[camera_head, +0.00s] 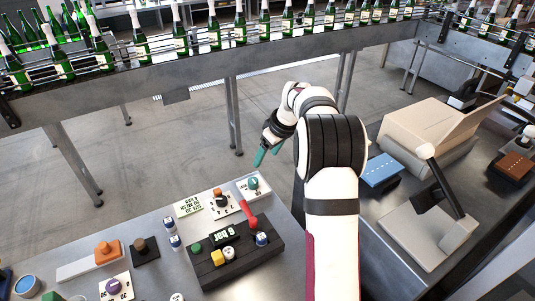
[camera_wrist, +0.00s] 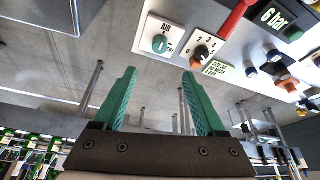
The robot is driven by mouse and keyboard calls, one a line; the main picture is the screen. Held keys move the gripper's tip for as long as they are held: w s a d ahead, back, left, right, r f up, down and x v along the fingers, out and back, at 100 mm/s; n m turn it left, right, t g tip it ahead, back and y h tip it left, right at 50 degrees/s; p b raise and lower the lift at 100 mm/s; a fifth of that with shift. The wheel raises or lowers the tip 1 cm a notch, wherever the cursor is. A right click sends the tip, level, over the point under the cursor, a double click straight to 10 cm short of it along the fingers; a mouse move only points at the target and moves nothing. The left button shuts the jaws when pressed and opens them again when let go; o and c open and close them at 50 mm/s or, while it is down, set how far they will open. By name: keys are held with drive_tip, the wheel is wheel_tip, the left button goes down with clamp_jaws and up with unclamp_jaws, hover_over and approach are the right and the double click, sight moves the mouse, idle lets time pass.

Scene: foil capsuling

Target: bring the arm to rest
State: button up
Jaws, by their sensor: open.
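My gripper (camera_head: 264,154) hangs over the floor gap between the control bench and the bottle line, left of my white and black arm. In the wrist view its two teal fingers (camera_wrist: 160,90) stand wide apart with nothing between them. The gripper is apart from the bench and touches nothing that I can see.
The control bench (camera_head: 160,215) carries a dark panel with a red lever (camera_head: 248,213), a selector knob (camera_head: 221,197) and a teal AIR knob (camera_head: 253,183). Green bottles (camera_head: 140,45) line the conveyor behind. A blue box (camera_head: 382,170) sits at right. Floor space (camera_head: 170,150) is clear.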

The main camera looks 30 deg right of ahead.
drive_tip(key=s+a+r+m+g, duration=0.15)
drive_tip(key=s+a+r, duration=0.25)
drive_tip(key=s+a, duration=0.4)
drive_tip(key=s+a+r+m+g, duration=0.15)
drive_tip(key=s+a+r, duration=0.25)
drive_tip(key=s+a, duration=0.4)
drive_tip(key=s+a+f+m, duration=0.2)
drive_tip(key=s+a+m, duration=0.1)
drive_tip(key=s, duration=0.8)
drive_tip(key=s+a+f+m+g, duration=0.1)
drive_tip(key=s+a, duration=0.4)
drive_tip(key=s, duration=0.5)
drive_tip(key=shift+s+f+m+y, duration=0.3)
drive_tip(key=shift+s+f+m, duration=0.1)
drive_tip(key=shift+m, duration=0.5)
drive_tip(key=shift+a, duration=0.1)
